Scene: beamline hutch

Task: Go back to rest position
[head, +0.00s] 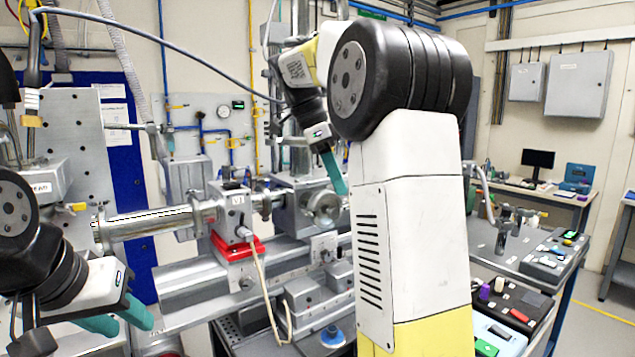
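My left gripper (134,325) is at the lower left, in front of the metal beamline. Its two teal fingers point right and slightly down, with a gap between the tips and nothing seen between them. My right gripper (338,180) is raised near the middle of the view. One teal finger shows clearly, pointing down close to the round metal flange on the beamline. The rest of its fingers is hidden behind my large white and yellow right arm, so its opening cannot be judged.
A steel beam pipe (150,224) runs to a valve block on a red plate (238,247). A bench with tools and dark trays (545,268) stands at the right. A desk with a monitor (537,159) is behind. Open floor (610,310) shows at far right.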

